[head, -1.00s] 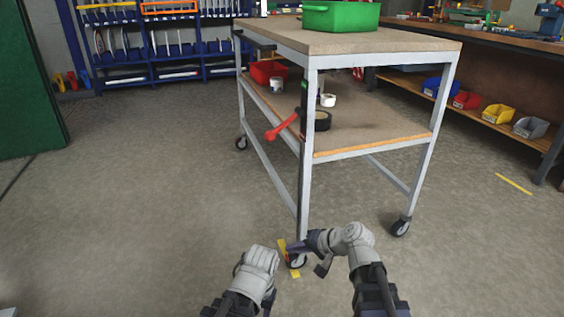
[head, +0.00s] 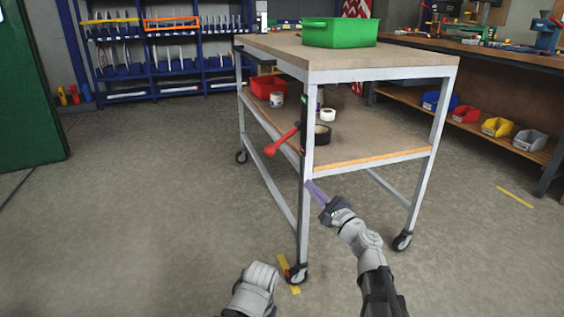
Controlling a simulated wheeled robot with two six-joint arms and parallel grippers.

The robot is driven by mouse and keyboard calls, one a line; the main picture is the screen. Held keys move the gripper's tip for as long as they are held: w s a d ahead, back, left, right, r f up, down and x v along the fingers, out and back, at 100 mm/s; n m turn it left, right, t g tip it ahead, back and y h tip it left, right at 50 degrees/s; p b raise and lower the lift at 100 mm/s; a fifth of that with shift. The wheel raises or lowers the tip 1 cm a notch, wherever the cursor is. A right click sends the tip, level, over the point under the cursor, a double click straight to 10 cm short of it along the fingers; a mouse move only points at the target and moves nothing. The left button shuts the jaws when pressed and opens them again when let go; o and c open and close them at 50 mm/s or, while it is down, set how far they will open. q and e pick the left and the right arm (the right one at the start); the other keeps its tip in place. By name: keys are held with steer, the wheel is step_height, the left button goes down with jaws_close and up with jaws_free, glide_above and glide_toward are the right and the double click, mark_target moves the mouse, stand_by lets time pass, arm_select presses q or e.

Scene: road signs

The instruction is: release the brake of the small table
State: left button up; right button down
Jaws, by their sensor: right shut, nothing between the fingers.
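The small table (head: 385,73) is a grey-framed trolley with a wooden top, a lower shelf and wheels. A red lever (head: 281,141) on a dark upright bar sticks out down and left from its near corner leg. The near wheel (head: 297,273) stands on the floor by a yellow mark, with a small red part beside it. My right gripper (head: 314,190) is shut and empty, its purple fingers beside the near leg, below and right of the lever. I cannot tell whether they touch the leg. My left arm shows at the bottom, but its gripper is not visible.
A green bin (head: 340,33) stands on the table top. A red bin (head: 268,88), a white cup and tape rolls sit on the lower shelf. A workbench (head: 500,62) with coloured bins is at right, a blue rack (head: 160,60) behind. The floor at left is clear.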

mark_target(282, 141)
steer(key=shift+w, duration=0.1)
steer(key=s+a+r+p+x, duration=0.1)
steer(key=p+x, duration=0.3)
steer(key=x, duration=0.8)
steer(key=shift+a+r, duration=0.35)
steer(key=shift+a, duration=0.25)
